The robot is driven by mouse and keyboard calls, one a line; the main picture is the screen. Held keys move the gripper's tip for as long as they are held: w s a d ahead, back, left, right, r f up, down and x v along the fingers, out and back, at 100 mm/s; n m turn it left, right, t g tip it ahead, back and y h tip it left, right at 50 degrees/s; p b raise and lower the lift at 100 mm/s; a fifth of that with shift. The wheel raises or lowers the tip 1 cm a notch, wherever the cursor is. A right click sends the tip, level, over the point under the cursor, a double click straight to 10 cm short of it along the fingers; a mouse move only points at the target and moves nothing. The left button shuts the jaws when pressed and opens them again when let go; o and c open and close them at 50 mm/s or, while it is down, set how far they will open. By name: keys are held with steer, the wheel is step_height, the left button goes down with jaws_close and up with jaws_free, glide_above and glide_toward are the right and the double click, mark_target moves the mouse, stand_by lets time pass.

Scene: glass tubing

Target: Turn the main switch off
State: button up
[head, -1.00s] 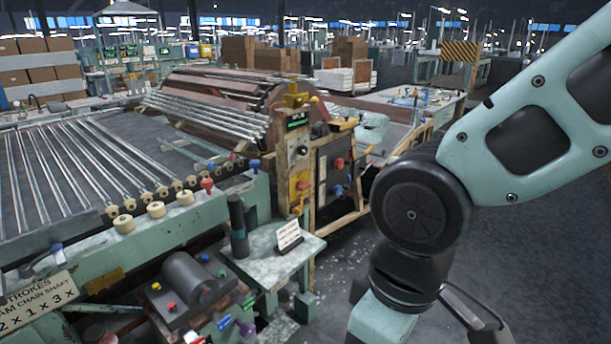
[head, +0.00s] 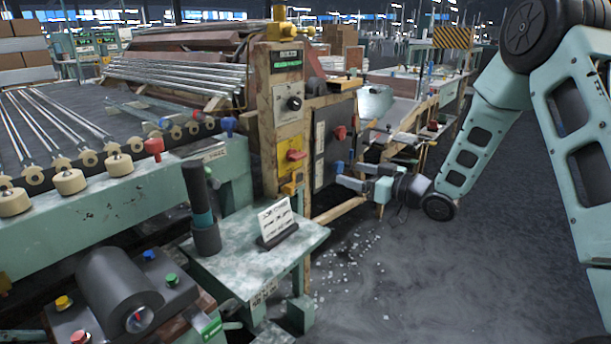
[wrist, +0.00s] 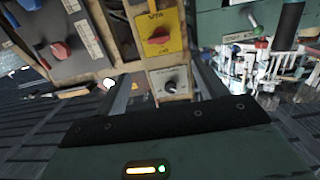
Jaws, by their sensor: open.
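A red rotary switch on a yellow plate (head: 294,156) sits on the front of a wooden post. I take it to be the main switch; its label is too small to read. In the wrist view the red switch (wrist: 158,38) is seen upside down at top centre. My gripper (head: 348,175) is open and empty, right of the post in the head view, with its fingers pointing left. In the wrist view the open fingers (wrist: 160,75) frame a black knob (wrist: 170,86) on a pale plate, with the red switch beyond. No contact shows.
A dark panel (head: 333,146) beside the post carries a red knob (head: 340,132) and a blue one. A small table (head: 235,262) with a sign (head: 275,222) and a dark cylinder stands in front. The floor at right is open.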

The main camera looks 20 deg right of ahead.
glide_toward(302, 157)
steer(key=shift+y, duration=0.3)
steer(key=x, duration=0.8)
steer(key=shift+w+a+f+b, duration=0.1)
steer(key=shift+w+a+b, duration=0.05)
steer(key=shift+w+b, duration=0.2)
steer(key=c, duration=1)
